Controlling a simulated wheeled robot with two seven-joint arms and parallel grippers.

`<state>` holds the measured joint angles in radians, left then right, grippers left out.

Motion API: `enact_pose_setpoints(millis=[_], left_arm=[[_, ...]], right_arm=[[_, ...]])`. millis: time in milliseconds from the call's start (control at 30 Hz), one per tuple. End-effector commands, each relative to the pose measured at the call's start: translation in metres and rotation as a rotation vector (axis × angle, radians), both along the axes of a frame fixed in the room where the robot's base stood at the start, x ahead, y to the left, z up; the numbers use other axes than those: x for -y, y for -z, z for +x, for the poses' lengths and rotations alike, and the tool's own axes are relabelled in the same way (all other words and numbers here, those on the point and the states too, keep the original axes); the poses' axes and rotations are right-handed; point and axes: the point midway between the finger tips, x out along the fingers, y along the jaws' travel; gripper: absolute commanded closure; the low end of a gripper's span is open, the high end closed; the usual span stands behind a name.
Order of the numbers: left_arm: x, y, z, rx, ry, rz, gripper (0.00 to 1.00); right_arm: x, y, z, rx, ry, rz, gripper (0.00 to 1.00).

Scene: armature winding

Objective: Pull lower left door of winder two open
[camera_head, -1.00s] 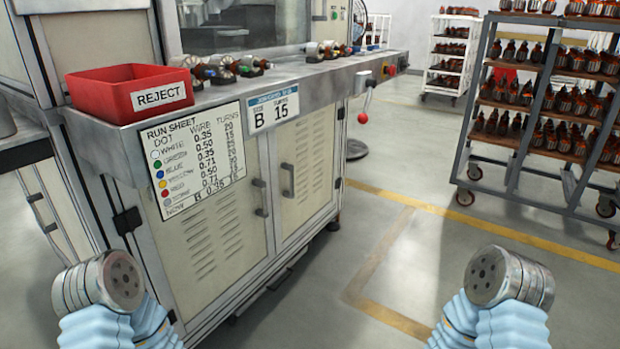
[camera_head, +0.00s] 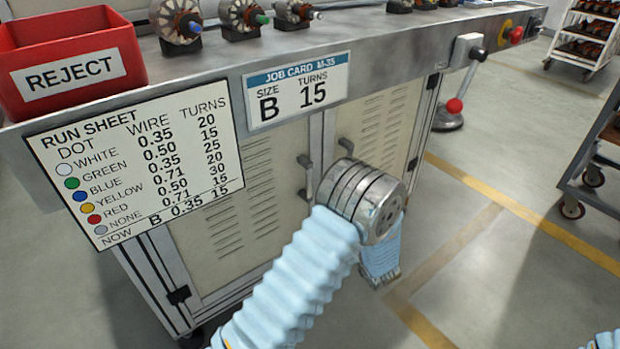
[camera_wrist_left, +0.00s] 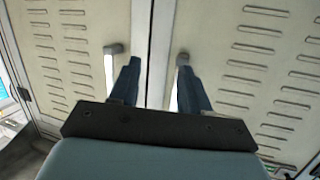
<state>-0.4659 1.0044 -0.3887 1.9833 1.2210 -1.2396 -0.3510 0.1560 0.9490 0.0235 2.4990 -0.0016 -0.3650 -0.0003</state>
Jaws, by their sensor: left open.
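The left lower door (camera_head: 215,240) of the winder cabinet is shut, its upper part covered by the run sheet. Its upright handle (camera_head: 306,175) is beside the centre seam; the right door's handle (camera_head: 345,144) is across it. In the left wrist view my left gripper (camera_wrist_left: 157,64) is open and empty before two doors. One handle (camera_wrist_left: 109,68) is just left of the left finger. The other handle (camera_wrist_left: 183,58) is partly behind the right finger; contact cannot be told. In the head view my forearm and wrist hide the fingers. My right gripper is out of view.
A red reject bin (camera_head: 68,60) and several wound armatures stand on the bench above. A red-knobbed lever (camera_head: 455,105) is at the cabinet's right end. A dark-framed rack (camera_head: 590,160) stands at right. The floor between is clear.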

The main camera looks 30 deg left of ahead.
Motion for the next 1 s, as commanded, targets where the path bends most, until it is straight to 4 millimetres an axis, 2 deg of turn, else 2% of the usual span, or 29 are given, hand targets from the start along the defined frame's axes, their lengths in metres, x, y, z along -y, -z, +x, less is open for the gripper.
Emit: enact_pose_setpoints(millis=[33, 100, 233, 367, 800, 1000], left_arm=[[0.003, -0.027, 0.002, 0.068, -0.068, 0.055, 0.53], [0.004, -0.057, -0.002, 0.133, -0.164, 0.116, 0.53], [0.004, -0.083, -0.01, 0.188, -0.264, 0.165, 0.53], [-0.01, -0.087, -0.007, 0.193, -0.284, 0.172, 0.53], [-0.098, -0.086, 0.029, 0.192, -0.28, 0.17, 0.53], [-0.118, -0.085, 0.038, 0.191, -0.277, 0.169, 0.53]], right_arm=[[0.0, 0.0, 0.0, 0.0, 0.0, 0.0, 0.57], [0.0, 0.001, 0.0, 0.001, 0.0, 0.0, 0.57], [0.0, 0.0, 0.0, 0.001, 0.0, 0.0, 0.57], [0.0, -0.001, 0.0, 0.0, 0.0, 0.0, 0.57], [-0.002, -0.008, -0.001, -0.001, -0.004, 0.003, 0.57], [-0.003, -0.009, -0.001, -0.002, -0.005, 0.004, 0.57]])
